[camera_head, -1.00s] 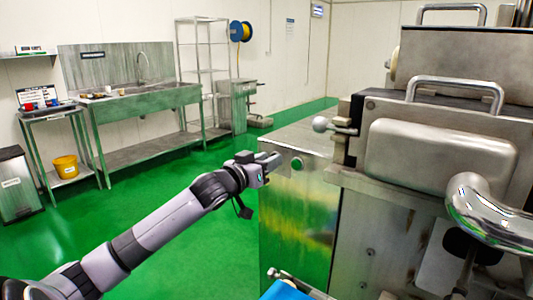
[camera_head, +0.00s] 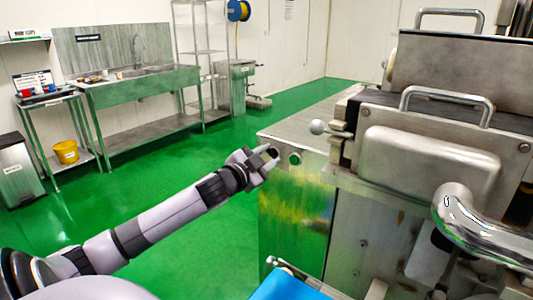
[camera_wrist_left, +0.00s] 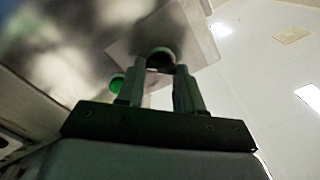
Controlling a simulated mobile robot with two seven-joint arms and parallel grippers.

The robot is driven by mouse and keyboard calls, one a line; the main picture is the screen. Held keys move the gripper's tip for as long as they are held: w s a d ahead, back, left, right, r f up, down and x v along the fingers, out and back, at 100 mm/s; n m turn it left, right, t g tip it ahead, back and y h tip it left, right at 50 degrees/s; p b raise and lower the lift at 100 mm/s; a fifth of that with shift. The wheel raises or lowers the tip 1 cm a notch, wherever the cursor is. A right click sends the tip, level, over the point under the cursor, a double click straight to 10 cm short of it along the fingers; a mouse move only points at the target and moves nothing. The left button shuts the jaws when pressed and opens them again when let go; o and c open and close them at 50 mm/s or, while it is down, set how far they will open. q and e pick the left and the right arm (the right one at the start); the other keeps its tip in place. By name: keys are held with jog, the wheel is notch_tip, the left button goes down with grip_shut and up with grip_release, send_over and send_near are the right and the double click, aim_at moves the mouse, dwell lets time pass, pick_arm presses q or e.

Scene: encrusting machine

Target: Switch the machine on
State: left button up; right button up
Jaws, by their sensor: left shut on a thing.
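The encrusting machine (camera_head: 430,155) is a large steel body at the right of the head view. A green round button (camera_head: 295,158) is on its left part, and a green button also shows in the left wrist view (camera_wrist_left: 117,83). My left gripper (camera_head: 268,155) is at the machine's near left corner, left of that button. In the left wrist view its two fingers (camera_wrist_left: 160,68) are shut on a dark round knob with a green rim (camera_wrist_left: 159,52), on a grey panel. The knob is mostly hidden in the head view. My right gripper is not in view.
A curved steel pipe (camera_head: 480,225) is at the right and a blue surface (camera_head: 288,286) at the bottom. A sink bench (camera_head: 140,85) stands far left. The green floor between is clear.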

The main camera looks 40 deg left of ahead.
pick_arm(q)
jog(key=shift+m, duration=0.6)
jog(key=o, duration=1)
jog(key=shift+o, duration=0.2)
jog(key=shift+s+f, duration=0.1)
jog(key=shift+s, duration=0.35)
jog(key=s, duration=0.6)
jog(key=shift+d+b, duration=0.35)
jog(key=shift+d, duration=0.05)
jog(key=shift+s, duration=0.1)
